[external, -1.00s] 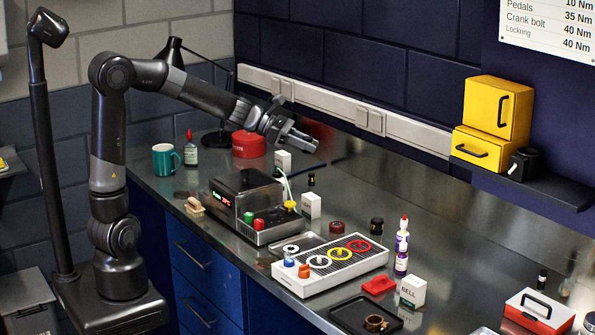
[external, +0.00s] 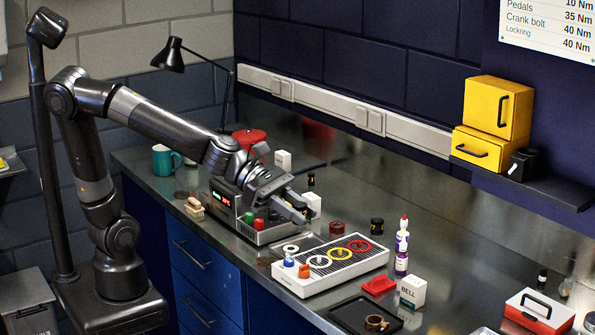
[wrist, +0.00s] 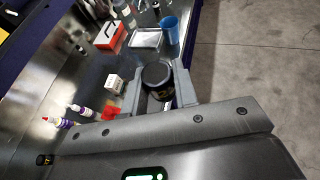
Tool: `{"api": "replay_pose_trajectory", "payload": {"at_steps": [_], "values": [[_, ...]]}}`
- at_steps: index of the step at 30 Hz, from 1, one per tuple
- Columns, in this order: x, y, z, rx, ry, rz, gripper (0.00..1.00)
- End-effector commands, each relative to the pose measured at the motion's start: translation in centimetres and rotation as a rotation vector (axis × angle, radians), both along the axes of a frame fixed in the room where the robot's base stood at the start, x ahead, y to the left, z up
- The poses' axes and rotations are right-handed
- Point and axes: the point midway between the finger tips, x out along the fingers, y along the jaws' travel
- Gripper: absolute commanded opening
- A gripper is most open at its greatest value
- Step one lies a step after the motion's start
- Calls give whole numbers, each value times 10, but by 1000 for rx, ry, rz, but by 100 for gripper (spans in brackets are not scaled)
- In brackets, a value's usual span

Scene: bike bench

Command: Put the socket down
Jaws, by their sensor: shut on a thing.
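My gripper (external: 300,211) is low over the bench, beside the front right of the grey machine with the lit display. In the wrist view its two fingers (wrist: 160,93) are shut on a black cylindrical socket (wrist: 158,75) with a yellow mark on its side. In the external view the fingers mostly hide the held socket, and I cannot tell whether it touches anything below. Similar black pieces with yellow marks stand on the bench, one (external: 377,226) right of the gripper and one (external: 311,180) behind it.
The white tray with coloured rings (external: 345,270) lies just in front right of the gripper. The machine (external: 262,233) is close at its left. A dark red round piece (external: 336,227), bottle (external: 402,250), BELL box (external: 412,291) and black tray (external: 345,320) stand further right. Bench behind is partly clear.

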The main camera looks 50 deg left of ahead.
Motion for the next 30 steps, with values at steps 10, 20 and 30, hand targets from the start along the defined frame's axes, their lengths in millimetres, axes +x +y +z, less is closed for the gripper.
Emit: {"api": "replay_pose_trajectory", "payload": {"at_steps": [10,20,30], "values": [[-10,-13,-3,0,-2,166,2],[77,26,17,0,4,470,2],[197,94,13,2,5,846,2]]}}
